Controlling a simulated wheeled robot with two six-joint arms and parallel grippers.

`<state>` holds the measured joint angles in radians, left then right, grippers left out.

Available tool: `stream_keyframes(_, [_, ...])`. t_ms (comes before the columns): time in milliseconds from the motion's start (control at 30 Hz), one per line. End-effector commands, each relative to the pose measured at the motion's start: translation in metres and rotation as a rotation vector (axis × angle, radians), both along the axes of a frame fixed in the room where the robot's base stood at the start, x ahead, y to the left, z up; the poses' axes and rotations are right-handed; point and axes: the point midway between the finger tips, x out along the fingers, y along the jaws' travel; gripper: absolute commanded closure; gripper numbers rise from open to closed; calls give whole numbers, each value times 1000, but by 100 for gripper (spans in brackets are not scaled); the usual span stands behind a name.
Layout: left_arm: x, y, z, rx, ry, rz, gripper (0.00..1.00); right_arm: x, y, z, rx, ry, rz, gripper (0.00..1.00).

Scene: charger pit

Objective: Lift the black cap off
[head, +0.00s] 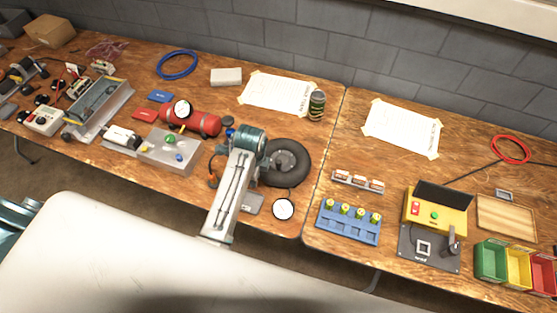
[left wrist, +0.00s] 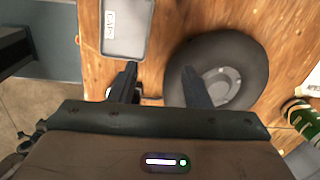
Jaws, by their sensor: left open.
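A black tyre (head: 288,163) with a grey hub lies flat on the left table. It also shows in the left wrist view (left wrist: 256,78). I cannot make out a black cap for certain; a small one at the tyre could be hidden by my arm or fingers. My left arm reaches over the table beside the tyre, and its fingertips are hidden in the head view. My right gripper is not in view.
A flat grey device (head: 253,203) and a white round gauge (head: 283,209) lie near the table's front edge. A dark green can (head: 317,105) stands behind the tyre.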

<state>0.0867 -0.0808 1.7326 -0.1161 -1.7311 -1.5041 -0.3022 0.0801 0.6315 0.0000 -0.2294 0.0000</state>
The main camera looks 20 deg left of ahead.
Motion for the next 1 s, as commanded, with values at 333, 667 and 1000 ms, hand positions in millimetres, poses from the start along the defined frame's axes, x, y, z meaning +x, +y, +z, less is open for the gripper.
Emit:
stream_keyframes(333, [76,-45,87,1,85,-660,56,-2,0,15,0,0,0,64])
stream_keyframes(667, [82,-50,64,0,101,-752,56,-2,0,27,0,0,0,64])
stream_keyframes(1000, [80,-49,33,0,100,-751,56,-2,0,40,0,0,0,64])
